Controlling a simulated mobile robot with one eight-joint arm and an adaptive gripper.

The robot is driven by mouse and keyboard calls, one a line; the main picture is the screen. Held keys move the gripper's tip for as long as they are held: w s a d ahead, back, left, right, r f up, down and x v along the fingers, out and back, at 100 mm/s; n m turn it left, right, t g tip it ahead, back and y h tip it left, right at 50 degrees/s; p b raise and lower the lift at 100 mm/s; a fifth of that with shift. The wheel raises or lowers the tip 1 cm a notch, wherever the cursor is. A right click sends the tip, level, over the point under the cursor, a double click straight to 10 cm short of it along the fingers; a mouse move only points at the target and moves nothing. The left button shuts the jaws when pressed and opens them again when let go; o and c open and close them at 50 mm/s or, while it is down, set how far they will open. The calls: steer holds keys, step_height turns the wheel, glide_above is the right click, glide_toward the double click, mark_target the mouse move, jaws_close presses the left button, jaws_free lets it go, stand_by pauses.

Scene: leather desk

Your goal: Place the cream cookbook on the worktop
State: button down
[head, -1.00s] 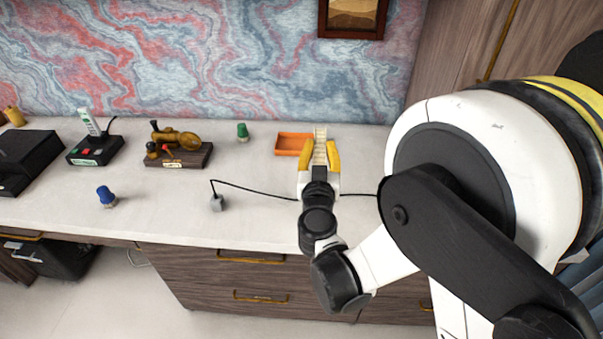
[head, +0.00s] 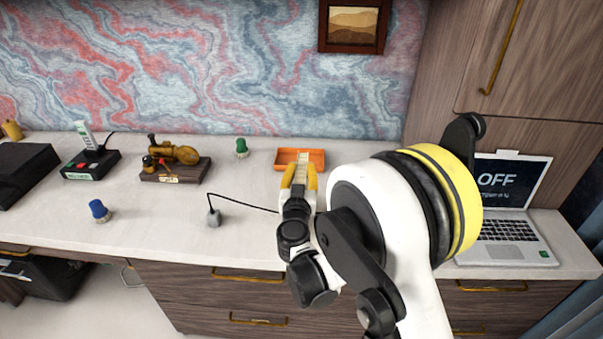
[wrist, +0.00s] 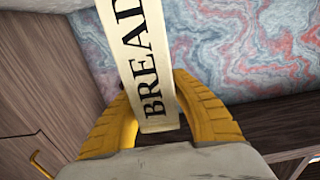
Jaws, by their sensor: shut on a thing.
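The cream cookbook (wrist: 143,60) shows in the wrist view with "BREAD" in black letters along its spine. My gripper (wrist: 152,115) has its yellow fingers on both sides of the book and is shut on it. In the head view the book (head: 303,161) is a narrow cream strip between the yellow fingertips of my gripper (head: 299,176). It appears over the worktop (head: 150,217), in front of the orange tray. I cannot tell how high above the surface it is. My arm hides part of the worktop to the right.
The orange tray (head: 287,154) lies just behind the gripper. A green-topped item (head: 241,148), a wooden stand with a brass piece (head: 175,170), a grey block with a cable (head: 213,217) and a blue item (head: 99,210) stand left. A laptop (head: 505,215) is at right.

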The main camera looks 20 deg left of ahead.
steer(key=shift+r, duration=0.1)
steer(key=c, duration=1.2)
jaws_free()
